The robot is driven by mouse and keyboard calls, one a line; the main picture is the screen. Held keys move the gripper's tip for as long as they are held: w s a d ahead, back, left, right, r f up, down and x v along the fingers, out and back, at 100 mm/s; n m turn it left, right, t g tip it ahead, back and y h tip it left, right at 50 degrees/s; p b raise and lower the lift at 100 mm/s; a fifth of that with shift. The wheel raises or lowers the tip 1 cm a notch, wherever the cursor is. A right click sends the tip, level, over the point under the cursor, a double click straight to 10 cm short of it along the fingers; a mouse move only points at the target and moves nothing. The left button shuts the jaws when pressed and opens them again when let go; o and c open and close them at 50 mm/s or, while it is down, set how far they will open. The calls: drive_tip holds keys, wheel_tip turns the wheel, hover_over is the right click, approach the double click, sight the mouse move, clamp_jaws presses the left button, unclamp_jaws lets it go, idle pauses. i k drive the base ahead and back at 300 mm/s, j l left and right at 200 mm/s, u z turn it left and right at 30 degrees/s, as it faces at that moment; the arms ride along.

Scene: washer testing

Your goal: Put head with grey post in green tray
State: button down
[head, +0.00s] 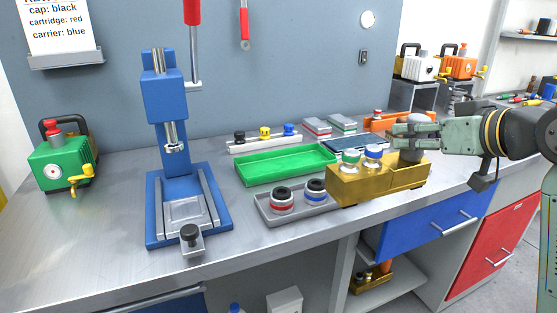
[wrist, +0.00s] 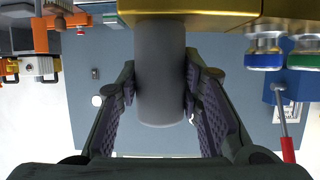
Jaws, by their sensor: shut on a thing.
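My gripper (head: 412,130) is at the right end of the gold crate (head: 352,188), shut on a grey post (head: 411,155). In the wrist view, both fingers of my gripper (wrist: 160,88) press on the sides of the grey post (wrist: 160,60). The gold crate (wrist: 225,5) shows beyond the post; I cannot tell whether the post is clear of it. The rest of the head is hidden. The green tray (head: 285,165) lies empty, left of the gold crate. Two other heads, green-banded (head: 350,157) and blue-banded (head: 373,152), stand in the crate's left part.
A grey tray (head: 290,215) with red-banded and blue-banded parts sits in front of the green tray. A blue press (head: 165,100) stands to the left. Behind are a rack of small caps (head: 263,140) and red and green items. The bench's left front is clear.

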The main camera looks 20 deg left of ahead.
sight(295, 164)
drive_tip(key=i+j, duration=0.25)
drive_tip(key=j, duration=0.15)
drive_tip(key=i+j, duration=0.5)
drive_tip(key=j, duration=0.25)
